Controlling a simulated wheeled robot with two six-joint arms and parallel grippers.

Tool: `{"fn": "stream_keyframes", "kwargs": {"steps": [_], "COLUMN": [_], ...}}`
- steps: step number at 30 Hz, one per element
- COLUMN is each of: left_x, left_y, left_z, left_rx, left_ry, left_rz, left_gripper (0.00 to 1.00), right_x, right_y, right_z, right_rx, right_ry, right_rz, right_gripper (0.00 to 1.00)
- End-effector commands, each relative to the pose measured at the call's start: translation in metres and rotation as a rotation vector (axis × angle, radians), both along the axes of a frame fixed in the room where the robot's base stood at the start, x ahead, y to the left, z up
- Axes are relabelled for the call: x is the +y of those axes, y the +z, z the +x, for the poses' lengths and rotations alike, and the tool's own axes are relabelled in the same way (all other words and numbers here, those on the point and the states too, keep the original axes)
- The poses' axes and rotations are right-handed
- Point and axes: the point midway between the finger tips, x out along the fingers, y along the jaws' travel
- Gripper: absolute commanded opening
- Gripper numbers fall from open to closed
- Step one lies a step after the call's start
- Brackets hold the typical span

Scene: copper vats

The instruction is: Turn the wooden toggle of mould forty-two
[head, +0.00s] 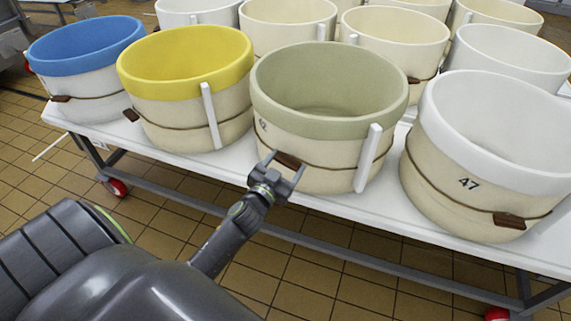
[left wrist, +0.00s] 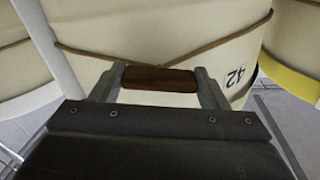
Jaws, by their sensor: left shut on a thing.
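Mould forty-two (head: 325,150) is a cream tub with an olive-green rim, at the front of the white table. Its black "42" shows at its left side, and upside down in the left wrist view (left wrist: 236,76). A brown cord runs round it and meets the wooden toggle (head: 288,160), a small dark-brown block. My left gripper (head: 284,163) is in front of the mould, shut on the toggle. In the left wrist view the toggle (left wrist: 160,79) lies lengthwise between the two fingers, one at each end. My right gripper is not in view.
Mould 47 (head: 480,183) stands to the right with its own toggle (head: 508,220). A yellow-rimmed mould (head: 187,62) and a blue-rimmed one (head: 87,44) stand to the left. More tubs stand behind. A pale upright strip (head: 367,160) is on mould forty-two's right side. The tiled floor in front is clear.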

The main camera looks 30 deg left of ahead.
Motion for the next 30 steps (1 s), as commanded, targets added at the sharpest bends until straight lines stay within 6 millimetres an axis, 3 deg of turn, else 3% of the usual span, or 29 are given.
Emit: {"fn": "stream_keyframes", "kwargs": {"steps": [30], "left_x": [0.002], "left_y": [0.001], "left_z": [0.0], "left_rx": [0.094], "left_ry": [-0.001], "left_rz": [0.956], "left_gripper": [0.45], "right_x": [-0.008], "right_y": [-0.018], "right_z": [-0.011], "right_rx": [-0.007], "right_ry": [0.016], "right_rz": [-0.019], "right_gripper": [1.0]}}
